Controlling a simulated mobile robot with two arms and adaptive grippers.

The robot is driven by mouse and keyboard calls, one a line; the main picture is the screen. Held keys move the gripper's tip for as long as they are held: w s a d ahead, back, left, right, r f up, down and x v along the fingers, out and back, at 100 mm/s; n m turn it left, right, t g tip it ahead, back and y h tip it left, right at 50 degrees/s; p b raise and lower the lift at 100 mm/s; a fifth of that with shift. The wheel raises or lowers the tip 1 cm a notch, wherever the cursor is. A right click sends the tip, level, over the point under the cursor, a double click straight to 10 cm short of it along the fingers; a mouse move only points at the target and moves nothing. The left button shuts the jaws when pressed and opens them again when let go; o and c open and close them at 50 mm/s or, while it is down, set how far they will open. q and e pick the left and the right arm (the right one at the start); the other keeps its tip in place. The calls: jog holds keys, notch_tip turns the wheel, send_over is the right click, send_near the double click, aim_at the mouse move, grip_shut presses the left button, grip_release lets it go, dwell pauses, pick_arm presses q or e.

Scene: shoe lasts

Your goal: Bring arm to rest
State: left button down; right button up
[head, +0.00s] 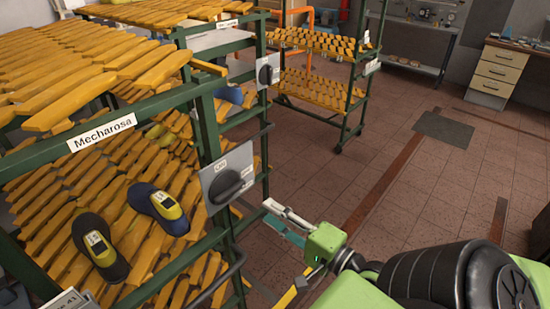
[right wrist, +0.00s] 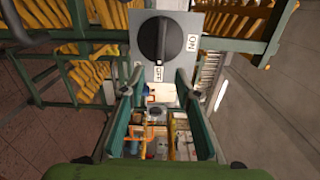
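My right gripper (head: 286,219) is in the lower middle of the head view, in front of the green rack. In the right wrist view its two fingers (right wrist: 159,92) are spread apart with nothing held between them. Beyond the fingertips is a black rotary knob (right wrist: 161,40) on a grey plate with ON and OFF labels. A knob on a grey plate also shows in the head view (head: 228,186), to the left of the gripper and apart from it. My left gripper is not in view.
The green rack (head: 160,105) labelled Mecharosa holds yellow shoe lasts. Two dark shoe lasts with yellow parts, one (head: 158,208) beside another (head: 100,246), lie on it. A second rack (head: 318,90) stands behind. Tiled floor (head: 400,190) is open at the right.

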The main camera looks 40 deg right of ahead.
dwell(0.5)
jog(key=s+d+f+n+g+h+b, duration=0.1)
jog(key=s+d+f+n+g, duration=0.15)
jog(key=f, duration=1.05)
jog(key=s+d+f+n+g+b, duration=0.1)
jog(key=s+f+n+g+b, duration=0.15)
jog(key=f, duration=0.95)
jog(key=s+d+f+n+g+h+b, duration=0.1)
jog(key=s+d+f+n+g, duration=0.15)
jog(key=f, duration=1.05)
jog(key=s+a+f+n+g+b, duration=0.1)
jog(key=s+a+f+n+g, duration=0.2)
jog(key=f, duration=0.4)
jog(key=s+a+f+n+b, duration=0.1)
jog(key=s+a+f, duration=0.2)
jog(key=s+f, duration=0.35)
jog(key=s+a+f+n+g+b, duration=0.1)
jog(key=s+a+f+n+g, duration=0.15)
jog(key=f, duration=0.55)
jog(key=s+a+f+n+g+b, duration=0.1)
jog(key=s+a+f+n+g, duration=0.3)
jog(key=s+a+f, duration=0.5)
jog(key=s+n, duration=0.2)
jog(key=s, duration=0.1)
jog(key=shift+y, duration=0.4)
